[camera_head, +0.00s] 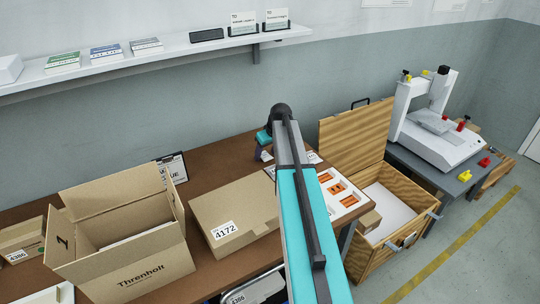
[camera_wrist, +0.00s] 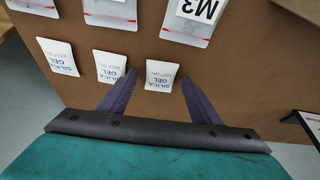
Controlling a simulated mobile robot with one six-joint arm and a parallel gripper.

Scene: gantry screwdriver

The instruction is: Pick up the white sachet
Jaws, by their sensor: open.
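Three white sachets printed "SILICA GEL" lie in a row on the brown table in the wrist view: a left one (camera_wrist: 57,57), a middle one (camera_wrist: 109,66) and a right one (camera_wrist: 161,71). My gripper (camera_wrist: 158,81) is open and empty, its two dark fingers pointing towards the row. The right sachet shows between the fingertips, and the left fingertip shows close to the middle sachet. I cannot tell the height of the fingers above the table. In the head view my teal arm reaches over the table and the sachets cannot be made out.
Grey bags, one labelled M3 (camera_wrist: 196,18), lie just beyond the sachets. In the head view, an open carton (camera_head: 135,270) and a closed box (camera_head: 236,207) stand left of my arm. A white tray with orange parts (camera_head: 343,193) and an open wooden crate (camera_head: 400,188) are to the right.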

